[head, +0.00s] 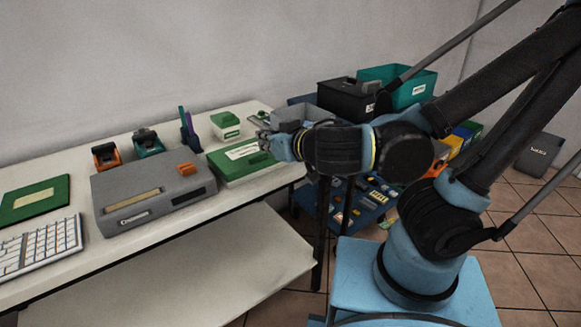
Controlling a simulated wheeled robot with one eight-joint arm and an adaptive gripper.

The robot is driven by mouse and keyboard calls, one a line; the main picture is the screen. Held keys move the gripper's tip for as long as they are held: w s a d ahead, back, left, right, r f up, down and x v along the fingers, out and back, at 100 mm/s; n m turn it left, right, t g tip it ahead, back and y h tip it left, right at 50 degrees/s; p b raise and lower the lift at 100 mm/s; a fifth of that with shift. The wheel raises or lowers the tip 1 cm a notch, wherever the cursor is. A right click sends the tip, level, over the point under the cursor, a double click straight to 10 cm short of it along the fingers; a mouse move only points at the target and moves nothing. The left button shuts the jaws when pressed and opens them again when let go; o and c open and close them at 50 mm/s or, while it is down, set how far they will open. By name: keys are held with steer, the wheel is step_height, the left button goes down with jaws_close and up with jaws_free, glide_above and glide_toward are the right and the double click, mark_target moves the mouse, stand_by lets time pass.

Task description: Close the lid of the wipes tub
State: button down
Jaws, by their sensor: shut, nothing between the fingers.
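No thing in view is plainly marked as the wipes tub. A small box with a white-and-green top and a label on its front (226,127) stands at the back of the white table, and it may be the tub. I cannot make out whether its lid is open or shut. A flat green box with a white label on top (232,171) lies in front of it. My gripper (263,137) is shut and empty, at the right end of the flat green box. I cannot tell whether it touches that box.
A grey machine with an orange part (152,203) stands left of the green box. Orange and teal dispensers (149,143) and a purple-and-green upright item (189,131) stand behind it. A keyboard (40,244) lies far left. Black (345,99) and teal (412,94) bins stand right of the table.

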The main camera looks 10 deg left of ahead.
steer(key=shift+s+d+f, duration=1.65)
steer(key=shift+s+d, duration=1.4)
steer(key=shift+d, duration=0.5)
steer(key=w+d+f+m+h, duration=0.25)
steer(key=w+d+h, duration=0.2)
steer(key=w, duration=0.35)
steer(key=w+d+f+m+h, duration=0.1)
steer(key=w+d+f+h, duration=0.3)
steer(key=w+d, duration=0.3)
steer(key=d+f+m+g+h, duration=0.1)
steer(key=d+f+m+g, duration=0.1)
steer(key=d, duration=0.8)
steer(key=w+d+f+m+g+h, duration=0.1)
steer(key=d+f+m+g, duration=0.2)
steer(key=d, duration=0.8)
steer(key=shift+d+f+m+g, duration=0.3)
steer(key=shift+m+g, duration=0.35)
steer(key=shift+g, duration=0.25)
steer(key=shift+h, duration=0.25)
